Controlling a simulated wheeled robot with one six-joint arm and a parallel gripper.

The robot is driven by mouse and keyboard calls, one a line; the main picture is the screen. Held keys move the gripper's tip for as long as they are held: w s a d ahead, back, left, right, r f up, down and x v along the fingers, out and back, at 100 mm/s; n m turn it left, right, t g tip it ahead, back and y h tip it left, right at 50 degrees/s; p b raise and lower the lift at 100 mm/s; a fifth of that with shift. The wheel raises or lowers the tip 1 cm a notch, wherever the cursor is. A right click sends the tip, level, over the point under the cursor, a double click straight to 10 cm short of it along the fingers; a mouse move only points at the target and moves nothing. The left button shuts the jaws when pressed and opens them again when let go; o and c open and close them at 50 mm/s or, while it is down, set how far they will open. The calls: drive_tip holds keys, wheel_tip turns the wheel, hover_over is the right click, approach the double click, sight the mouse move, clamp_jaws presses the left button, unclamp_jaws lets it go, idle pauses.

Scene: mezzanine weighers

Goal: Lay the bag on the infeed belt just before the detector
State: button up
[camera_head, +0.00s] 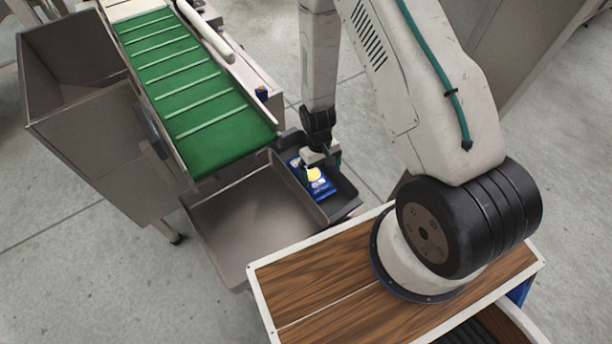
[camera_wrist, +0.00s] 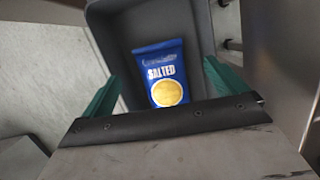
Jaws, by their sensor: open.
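The blue bag (camera_head: 313,177) with a yellow disc lies in a dark grey tray (camera_head: 343,196) beside the end of the green belt. In the wrist view the bag (camera_wrist: 160,66), marked "SALTED", lies in the grey tray (camera_wrist: 205,28). My gripper (camera_head: 322,158) is over the bag. In the wrist view the green fingers of my gripper (camera_wrist: 166,88) are open, one on each side of the bag's lower part. Whether they touch it I cannot tell. The green cleated belt (camera_head: 200,85) slopes down toward the trays. No detector can be made out.
A wide, empty metal tray (camera_head: 250,225) sits below the belt's end, left of the dark tray. A metal hopper (camera_head: 75,60) stands left of the belt. A white rail (camera_head: 205,30) runs along the belt's right side. Open concrete floor (camera_head: 70,270) lies lower left.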

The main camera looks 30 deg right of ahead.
drive_tip(key=w+t, duration=0.1)
drive_tip(key=w+f, duration=0.1)
drive_tip(key=w, duration=0.1)
drive_tip(key=w+f+t, duration=0.1)
drive_tip(key=w, duration=0.1)
drive_tip(key=shift+w+a+t, duration=0.1)
drive_tip(key=shift+w+t, duration=0.1)
drive_tip(key=shift+t, duration=0.1)
drive_tip(key=shift+w+a+f, duration=0.1)
drive_tip(key=shift+w+a, duration=0.05)
drive_tip(key=shift+f, duration=0.4)
wheel_tip(320, 180, down, 7)
drive_tip(key=shift+r, duration=0.2)
drive_tip(key=c, duration=0.9)
wheel_tip(320, 180, up, 10)
drive_tip(key=shift+f, duration=0.1)
drive_tip(key=shift+s+r, duration=0.3)
drive_tip(key=shift+s, duration=0.15)
wheel_tip(320, 180, up, 18)
drive_tip(key=m, duration=0.1)
hover_over(312, 173)
drive_tip(key=w+d, duration=0.2)
drive_tip(key=w, duration=0.8)
drive_tip(key=shift+s+d+r, duration=0.2)
